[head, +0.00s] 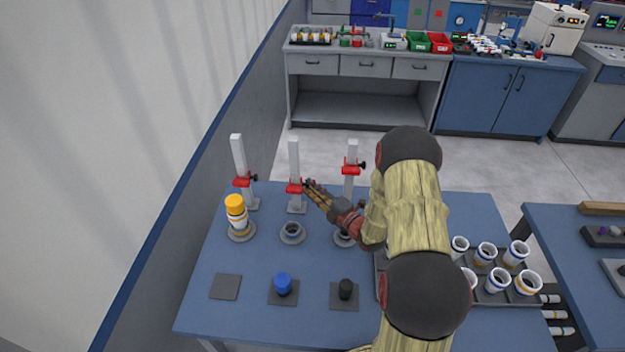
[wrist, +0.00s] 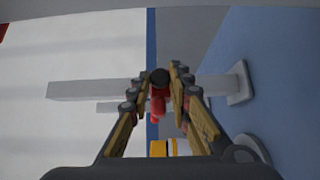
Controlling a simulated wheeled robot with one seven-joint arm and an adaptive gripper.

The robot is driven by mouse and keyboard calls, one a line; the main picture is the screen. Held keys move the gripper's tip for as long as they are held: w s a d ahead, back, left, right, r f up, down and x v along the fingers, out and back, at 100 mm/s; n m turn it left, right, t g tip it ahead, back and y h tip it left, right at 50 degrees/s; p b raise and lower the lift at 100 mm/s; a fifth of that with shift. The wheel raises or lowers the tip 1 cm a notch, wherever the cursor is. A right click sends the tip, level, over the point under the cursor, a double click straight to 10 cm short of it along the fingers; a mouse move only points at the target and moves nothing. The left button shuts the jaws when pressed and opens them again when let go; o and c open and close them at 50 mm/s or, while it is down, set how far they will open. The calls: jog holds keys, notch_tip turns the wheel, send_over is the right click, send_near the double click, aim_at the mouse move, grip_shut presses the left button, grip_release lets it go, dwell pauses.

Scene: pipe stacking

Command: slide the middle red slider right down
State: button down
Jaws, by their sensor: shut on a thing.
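The middle red slider (head: 293,188) sits on the middle upright grey post (head: 294,158), below its mid-height and above the base plate. My gripper (head: 308,185) reaches in from the right and is shut on the slider's black knob. In the wrist view the black knob (wrist: 160,77) lies between the fingertips, with the red of the slider (wrist: 158,106) beside it. The post (wrist: 90,89) runs sideways behind the fingers there, with its base plate (wrist: 239,83) at the right. Part of the slider is hidden by the fingers.
The left post has a low red slider (head: 242,182); the right post has a higher one (head: 351,166). In front stand a ring holder with stacked yellow and white pipes (head: 236,213) and an empty ring holder (head: 292,233). A tray of pipe pieces (head: 486,297) is at right.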

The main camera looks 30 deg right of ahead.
jog(key=shift+s+f, duration=0.15)
jog(key=shift+f, duration=0.4)
jog(key=shift+a, duration=0.1)
jog(key=c, duration=1.9)
grip_release()
jog(key=shift+f, duration=0.1)
jog(key=shift+o, duration=1.3)
jog(key=shift+r, duration=0.2)
jog(key=s+d, duration=0.2)
jog(key=s, duration=0.9)
jog(key=shift+s+d, duration=0.2)
jog(key=shift+s, duration=0.15)
